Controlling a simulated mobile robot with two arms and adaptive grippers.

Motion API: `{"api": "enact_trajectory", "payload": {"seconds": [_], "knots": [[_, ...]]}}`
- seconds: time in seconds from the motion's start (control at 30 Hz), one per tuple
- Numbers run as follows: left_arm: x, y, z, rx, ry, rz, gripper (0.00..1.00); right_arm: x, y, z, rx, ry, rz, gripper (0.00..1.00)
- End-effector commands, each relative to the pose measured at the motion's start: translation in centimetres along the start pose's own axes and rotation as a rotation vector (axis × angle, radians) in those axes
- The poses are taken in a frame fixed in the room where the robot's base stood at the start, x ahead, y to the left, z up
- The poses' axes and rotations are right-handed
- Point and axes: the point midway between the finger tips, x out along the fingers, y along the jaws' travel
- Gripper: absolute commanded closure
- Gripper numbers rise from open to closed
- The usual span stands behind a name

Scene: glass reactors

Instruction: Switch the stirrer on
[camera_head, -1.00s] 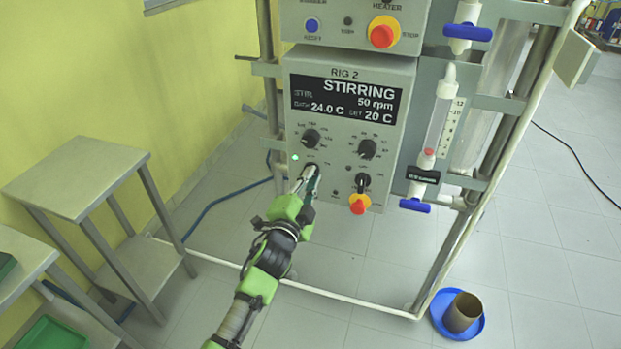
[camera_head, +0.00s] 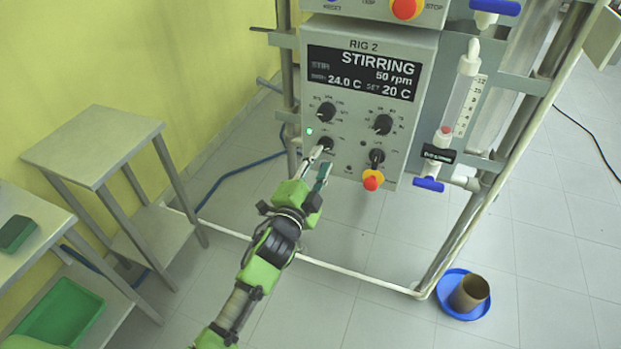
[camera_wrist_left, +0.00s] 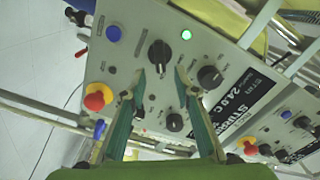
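The RIG 2 control box (camera_head: 345,115) has a display (camera_head: 362,74) reading STIRRING, 50 rpm, 24.0 C and set 20 C. A green light (camera_head: 309,130) glows beside the lower-left black knob (camera_head: 325,144). In the left wrist view this knob (camera_wrist_left: 159,54) lies just beyond the fingertips, roughly between them, with the green light (camera_wrist_left: 186,34) lit beside it. My left gripper (camera_head: 318,163) is open and empty, its two fingers apart in front of the knob and seemingly clear of it. My right gripper is not in view.
A red-and-yellow stop button (camera_head: 372,180) and other knobs sit to the right on the same panel. A flow tube with a blue valve (camera_head: 428,184) is farther right. A metal side table (camera_head: 95,145) stands at left. A blue dish (camera_head: 446,301) holds a brown pot on the floor.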

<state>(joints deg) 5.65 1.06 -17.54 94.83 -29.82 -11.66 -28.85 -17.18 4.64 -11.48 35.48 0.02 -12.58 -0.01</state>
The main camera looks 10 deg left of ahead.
Motion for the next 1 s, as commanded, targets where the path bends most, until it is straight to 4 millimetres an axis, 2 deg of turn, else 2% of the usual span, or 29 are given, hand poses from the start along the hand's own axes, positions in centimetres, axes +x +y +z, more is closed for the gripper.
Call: {"api": "enact_trajectory", "payload": {"seconds": [0.03,0.2,0.4,0.57,1.0], "knots": [[-1.3,0.2,0.1,0.001,-0.001,0.003,0.72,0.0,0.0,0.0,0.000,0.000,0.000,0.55],[-4.9,0.1,0.1,0.001,-0.002,0.003,0.72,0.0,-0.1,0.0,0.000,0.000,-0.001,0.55],[-7.4,0.1,0.0,0.002,-0.001,0.001,0.72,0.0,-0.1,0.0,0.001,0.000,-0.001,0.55],[-8.0,0.0,0.0,0.002,-0.001,0.001,0.72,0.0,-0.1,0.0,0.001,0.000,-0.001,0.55],[-7.9,0.1,0.0,0.001,-0.001,0.001,0.72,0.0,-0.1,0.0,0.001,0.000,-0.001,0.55]]}}
